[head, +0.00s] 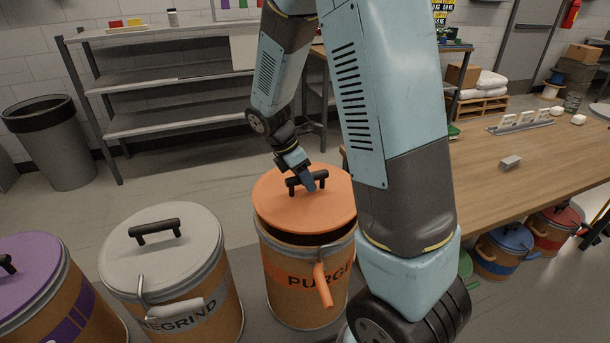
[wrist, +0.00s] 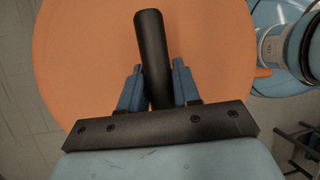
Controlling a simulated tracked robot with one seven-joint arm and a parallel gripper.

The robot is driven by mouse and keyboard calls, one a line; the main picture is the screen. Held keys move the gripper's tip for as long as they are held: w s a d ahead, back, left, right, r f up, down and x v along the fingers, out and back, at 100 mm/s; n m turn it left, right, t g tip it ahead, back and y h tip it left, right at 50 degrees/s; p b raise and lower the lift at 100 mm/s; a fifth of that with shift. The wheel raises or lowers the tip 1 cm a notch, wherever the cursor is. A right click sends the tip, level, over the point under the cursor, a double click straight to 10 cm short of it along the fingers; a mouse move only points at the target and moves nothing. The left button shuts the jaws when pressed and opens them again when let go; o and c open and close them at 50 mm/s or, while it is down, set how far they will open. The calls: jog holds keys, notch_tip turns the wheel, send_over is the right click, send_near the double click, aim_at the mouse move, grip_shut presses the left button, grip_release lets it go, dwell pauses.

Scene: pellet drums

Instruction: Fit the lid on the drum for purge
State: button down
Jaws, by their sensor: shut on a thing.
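The orange lid (head: 275,198) has a black bar handle (head: 298,181). My gripper (head: 308,182) is shut on that handle. In the wrist view the blue fingers sit on both sides of the handle (wrist: 153,60), with the orange lid (wrist: 85,60) filling most of the picture behind. A dark gap shows between lid and drum rim at the front, so the lid appears raised or tilted. An orange lever (head: 323,285) hangs on the drum's front. The lid's right edge is partly hidden by my arm.
The regrind drum (head: 190,310) with a grey lid (head: 162,250) stands just left. A purple-lidded drum (head: 30,270) is further left. A wooden table (head: 500,170) is on the right, with small drums beneath. Metal shelves (head: 170,121) and a bin (head: 55,150) stand behind.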

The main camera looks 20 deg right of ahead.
aim_at(306, 191)
jog(key=shift+f, duration=1.9)
jog(key=shift+d, duration=0.1)
jog(key=shift+f, duration=0.6)
dwell(0.5)
jog(key=c, duration=0.7)
grip_release()
jog(key=shift+s, duration=0.1)
